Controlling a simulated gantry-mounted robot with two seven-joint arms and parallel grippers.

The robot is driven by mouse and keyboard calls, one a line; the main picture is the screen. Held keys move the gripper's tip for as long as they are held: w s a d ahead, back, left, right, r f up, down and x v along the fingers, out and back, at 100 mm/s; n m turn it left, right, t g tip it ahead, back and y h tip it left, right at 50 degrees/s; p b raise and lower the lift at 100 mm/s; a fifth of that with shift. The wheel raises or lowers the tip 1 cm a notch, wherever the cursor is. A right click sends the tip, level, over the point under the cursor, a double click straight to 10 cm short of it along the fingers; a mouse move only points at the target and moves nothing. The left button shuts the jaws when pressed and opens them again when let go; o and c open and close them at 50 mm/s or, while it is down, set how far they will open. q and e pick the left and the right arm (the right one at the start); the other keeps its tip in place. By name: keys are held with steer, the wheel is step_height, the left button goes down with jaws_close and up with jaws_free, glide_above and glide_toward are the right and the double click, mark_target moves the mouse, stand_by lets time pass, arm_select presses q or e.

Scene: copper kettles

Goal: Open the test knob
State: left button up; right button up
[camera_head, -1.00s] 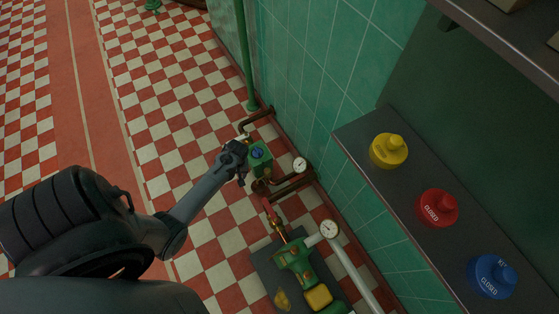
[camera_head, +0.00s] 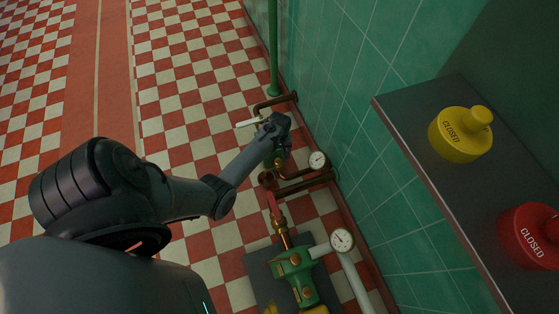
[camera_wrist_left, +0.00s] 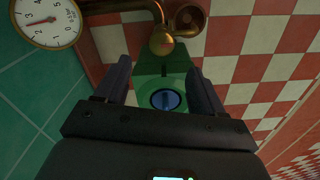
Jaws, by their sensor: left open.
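A green block (camera_wrist_left: 160,72) with a round dark-ringed blue knob (camera_wrist_left: 166,99) on its face shows in the left wrist view; I take this knob to be the test knob. My left gripper (camera_wrist_left: 163,84) is open, with one dark finger on each side of the block and knob. I cannot tell whether the fingers touch them. In the head view my left gripper (camera_head: 276,130) is over the block and mostly hides it; the knob is not visible there. My right gripper is not in view.
Pipes with a gauge (camera_head: 318,160) run along the tiled wall. A white lever (camera_head: 248,122) and a red lever (camera_head: 272,203) are near. A green pump (camera_head: 294,264) and second gauge (camera_head: 342,240) stand below. A shelf (camera_head: 425,160) holds yellow (camera_head: 461,134) and red (camera_head: 532,236) lockout caps.

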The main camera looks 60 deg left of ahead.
mark_target(279, 161)
arm_select(q)
steer(key=f+b, duration=0.1)
steer(key=f, duration=0.1)
steer(key=f+b, duration=0.1)
steer(key=f, duration=0.1)
steer(key=f+b, duration=0.1)
steer(key=f, duration=0.1)
steer(key=shift+s+b, duration=0.25)
steer(key=shift+b, duration=0.1)
steer(key=shift+f+b, duration=0.7)
steer(key=shift+f, duration=0.35)
steer(key=shift+c, duration=0.5)
steer(key=shift+w, duration=0.1)
steer(key=c, duration=1)
